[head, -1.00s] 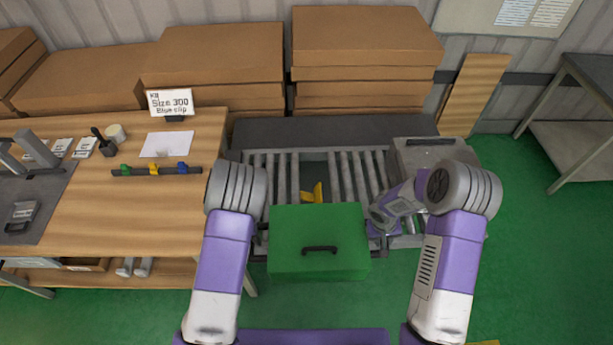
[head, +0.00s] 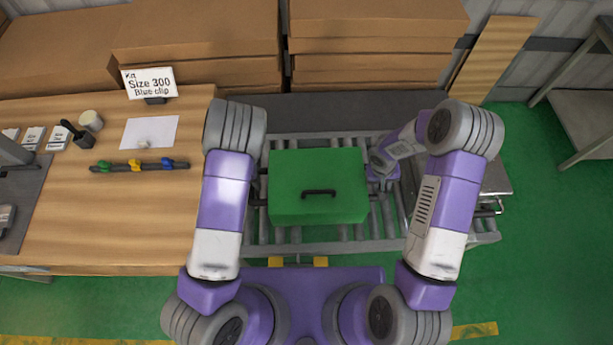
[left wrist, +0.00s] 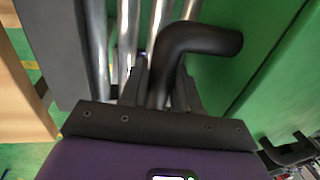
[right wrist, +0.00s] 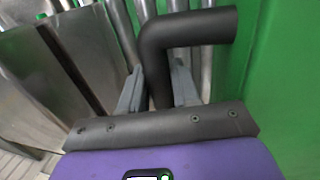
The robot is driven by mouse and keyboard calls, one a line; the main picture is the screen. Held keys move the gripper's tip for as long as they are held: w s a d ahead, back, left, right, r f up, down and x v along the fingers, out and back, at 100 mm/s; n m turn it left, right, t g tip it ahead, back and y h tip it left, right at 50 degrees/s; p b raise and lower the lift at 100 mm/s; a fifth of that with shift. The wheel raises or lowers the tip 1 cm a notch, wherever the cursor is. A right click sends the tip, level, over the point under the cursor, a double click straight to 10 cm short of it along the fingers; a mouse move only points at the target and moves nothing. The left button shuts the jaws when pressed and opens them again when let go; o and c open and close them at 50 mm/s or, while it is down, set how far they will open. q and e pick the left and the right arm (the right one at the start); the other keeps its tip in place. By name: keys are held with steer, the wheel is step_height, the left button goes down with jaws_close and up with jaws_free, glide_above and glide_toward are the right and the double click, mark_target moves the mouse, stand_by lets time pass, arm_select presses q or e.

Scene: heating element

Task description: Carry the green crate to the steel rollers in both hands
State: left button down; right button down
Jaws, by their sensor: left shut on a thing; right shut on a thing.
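The green crate (head: 290,175) is closed, with a dark handle on its near face. It is over the steel rollers (head: 395,215), which show around it; I cannot tell whether it touches them. My left gripper (left wrist: 163,85) is shut on the black side handle (left wrist: 205,40) at the crate's left. In the head view the left forearm mostly hides it. My right gripper (right wrist: 158,88) is shut on the other black handle (right wrist: 190,28) at the crate's right. The crate looks about level. Rollers also run close below the handles in both wrist views.
A wooden workbench (head: 90,225) stands to the left with a sign (head: 150,83), a paper sheet and a rack of coloured clips. Stacked cardboard boxes (head: 375,70) are behind the rollers. A grey metal box (head: 496,178) sits right of them. Green floor is open at right.

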arm_select(q)
steer(key=shift+s+r, duration=0.15)
steer(key=shift+s, duration=0.15)
arm_select(e)
steer(key=shift+s+r, duration=0.15)
steer(key=shift+s, duration=0.15)
arm_select(q)
steer(key=shift+w, duration=0.1)
arm_select(e)
steer(key=shift+w, duration=0.1)
